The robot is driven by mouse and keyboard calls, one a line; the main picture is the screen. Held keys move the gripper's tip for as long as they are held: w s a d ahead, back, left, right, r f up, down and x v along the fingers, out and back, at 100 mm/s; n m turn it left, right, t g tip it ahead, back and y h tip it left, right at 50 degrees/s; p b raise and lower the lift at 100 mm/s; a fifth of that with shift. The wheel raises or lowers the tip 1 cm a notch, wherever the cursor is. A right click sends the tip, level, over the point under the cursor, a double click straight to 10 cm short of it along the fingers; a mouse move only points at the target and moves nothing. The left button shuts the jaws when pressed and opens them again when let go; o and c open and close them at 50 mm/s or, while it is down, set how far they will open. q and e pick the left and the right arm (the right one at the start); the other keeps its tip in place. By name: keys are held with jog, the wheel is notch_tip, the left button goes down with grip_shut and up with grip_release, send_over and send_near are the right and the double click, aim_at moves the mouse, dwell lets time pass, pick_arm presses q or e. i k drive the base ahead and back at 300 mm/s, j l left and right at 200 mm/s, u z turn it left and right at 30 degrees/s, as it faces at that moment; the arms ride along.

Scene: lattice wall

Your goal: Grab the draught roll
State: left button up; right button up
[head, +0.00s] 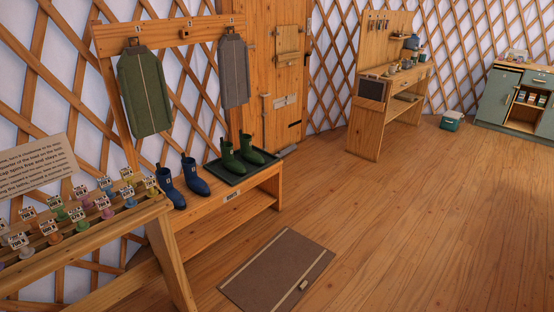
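A short grey roll-like strip (287,151) lies on the floor at the foot of the wooden door (285,80); it looks like the draught roll, but it is small and partly hidden behind the bench end. Neither of my grippers shows in the head view.
A wooden bench (258,190) carries blue boots (195,176) and a dark tray (226,176) with green boots (250,150). A brown mat (265,265) lies before it. A rack of spools (130,215) stands at left, a workbench (362,130) right of the door. The floor between is clear.

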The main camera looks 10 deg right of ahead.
aim_at(279, 154)
jog(key=i+l+z, duration=0.3)
jog(key=z, duration=0.15)
jog(key=i+l+z, duration=0.1)
jog(key=i+z, duration=0.35)
jog(key=i+l+z, duration=0.25)
jog(key=i+z, duration=0.15)
jog(key=i, duration=0.65)
jog(key=i+z, duration=0.35)
jog(key=i, duration=0.7)
jog(key=i+j+u, duration=0.15)
jog(key=i+u, duration=0.3)
jog(key=i, duration=0.15)
jog(key=i+u, duration=0.45)
jog(key=i+l+u, duration=0.3)
jog(key=i+u, duration=0.2)
jog(key=i, duration=0.15)
jog(key=i+j+u, duration=0.1)
jog(key=i+u, duration=0.15)
jog(key=i, duration=0.4)
jog(key=i+u, duration=0.25)
jog(key=i, duration=0.4)
jog(key=i+l+u, duration=0.25)
jog(key=i, duration=0.4)
